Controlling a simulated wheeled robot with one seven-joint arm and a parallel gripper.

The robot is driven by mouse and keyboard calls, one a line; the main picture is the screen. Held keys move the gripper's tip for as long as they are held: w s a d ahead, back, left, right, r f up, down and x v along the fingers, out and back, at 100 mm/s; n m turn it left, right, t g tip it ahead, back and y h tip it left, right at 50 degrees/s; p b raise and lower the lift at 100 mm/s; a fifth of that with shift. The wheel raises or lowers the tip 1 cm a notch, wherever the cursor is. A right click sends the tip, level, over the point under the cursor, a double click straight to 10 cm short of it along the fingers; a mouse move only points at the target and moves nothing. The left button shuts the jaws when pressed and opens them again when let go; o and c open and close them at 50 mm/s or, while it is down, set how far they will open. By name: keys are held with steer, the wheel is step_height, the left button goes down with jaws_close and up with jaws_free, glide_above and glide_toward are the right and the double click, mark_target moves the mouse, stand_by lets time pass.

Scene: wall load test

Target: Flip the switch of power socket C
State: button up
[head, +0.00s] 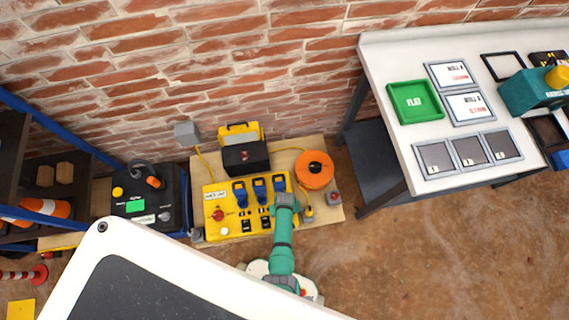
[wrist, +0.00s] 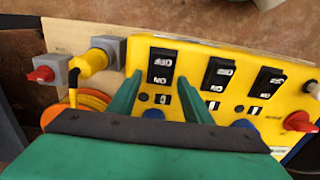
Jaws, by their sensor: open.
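The yellow power panel (head: 229,188) lies on a board by the brick wall, with blue sockets (head: 260,190) in a row. Black rocker switches (head: 245,224) sit in front of them; the one on the right is hidden by my gripper (head: 286,200). In the wrist view three switches show: left (wrist: 162,65), middle (wrist: 217,73) and right (wrist: 270,80). Socket letters are too small to read. My gripper (wrist: 163,85) is open and empty, its green fingers spread either side of the left switch there. I cannot tell whether they touch the panel.
An orange cable reel (head: 314,169) and a small red-knobbed box (head: 334,197) stand right of the panel. A black box (head: 246,157) is behind it. A red rotary knob (wrist: 298,121) is on the panel. A white table (head: 390,80) stands at the right.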

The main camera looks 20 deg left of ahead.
steer(key=shift+c, duration=0.3)
steer(key=c, duration=1)
steer(key=shift+s+d+t+y, duration=0.15)
steer(key=shift+s+t+y, duration=0.15)
steer(key=shift+t, duration=0.1)
steer(key=shift+s+d+r+t+y, duration=0.15)
steer(key=shift+t+y, duration=0.35)
steer(key=shift+t, duration=0.25)
steer(key=shift+s+r+t+y, duration=0.15)
steer(key=shift+t+y, duration=0.35)
steer(key=shift+t, duration=0.25)
steer(key=shift+f, duration=0.1)
steer(key=o, duration=1.1)
steer(key=shift+c, duration=0.2)
steer(key=v, duration=1)
steer(key=shift+r, duration=0.4)
